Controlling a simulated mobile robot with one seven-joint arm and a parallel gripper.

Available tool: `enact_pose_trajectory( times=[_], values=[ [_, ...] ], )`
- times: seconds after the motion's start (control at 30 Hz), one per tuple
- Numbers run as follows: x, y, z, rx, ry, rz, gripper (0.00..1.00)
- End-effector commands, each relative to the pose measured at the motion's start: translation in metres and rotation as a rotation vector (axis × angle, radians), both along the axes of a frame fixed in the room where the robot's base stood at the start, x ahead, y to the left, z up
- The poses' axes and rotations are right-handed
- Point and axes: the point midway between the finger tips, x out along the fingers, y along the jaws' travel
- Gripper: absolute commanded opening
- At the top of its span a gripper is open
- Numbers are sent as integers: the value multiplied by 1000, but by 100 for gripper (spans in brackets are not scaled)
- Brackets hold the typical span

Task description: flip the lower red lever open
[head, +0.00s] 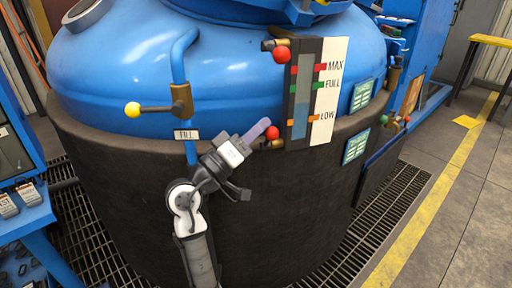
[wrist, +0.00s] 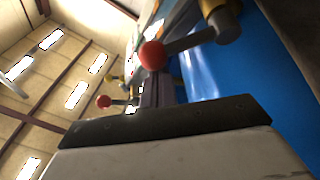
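The lower red lever has a red ball knob (head: 272,132) at the lower left of the level gauge, by the LOW mark, on a short stem from a brass valve. My gripper (head: 262,127) is just left of this knob, its fingers pointing up and right. Contact cannot be told. In the wrist view a near red knob (wrist: 152,55), apparently the same one, shows just beyond my fingers (wrist: 156,80), its stem running right to the brass valve. The fingers lie together with nothing between them. A farther red knob (wrist: 103,101) shows to the left.
The upper red knob (head: 280,55) is beside the gauge (head: 300,95) near MAX. A yellow-knobbed lever (head: 132,109) sits on the FILL pipe (head: 186,65) at left. The blue tank (head: 120,60) has a dark lower jacket (head: 120,190). Floor grating (head: 350,245) surrounds it.

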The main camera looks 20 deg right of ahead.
Motion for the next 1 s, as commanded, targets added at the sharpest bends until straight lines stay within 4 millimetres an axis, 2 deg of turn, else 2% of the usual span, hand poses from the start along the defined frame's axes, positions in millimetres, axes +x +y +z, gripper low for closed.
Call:
enact_pose_trajectory(
  times=[0.03, 0.87, 1.0],
  values=[
    [-3, -1, -13, -1, -41, -1, 0],
    [-36, 1, -42, -37, -698, -1, 0],
    [-39, 1, -46, -36, -699, 0, 0]
  ],
)
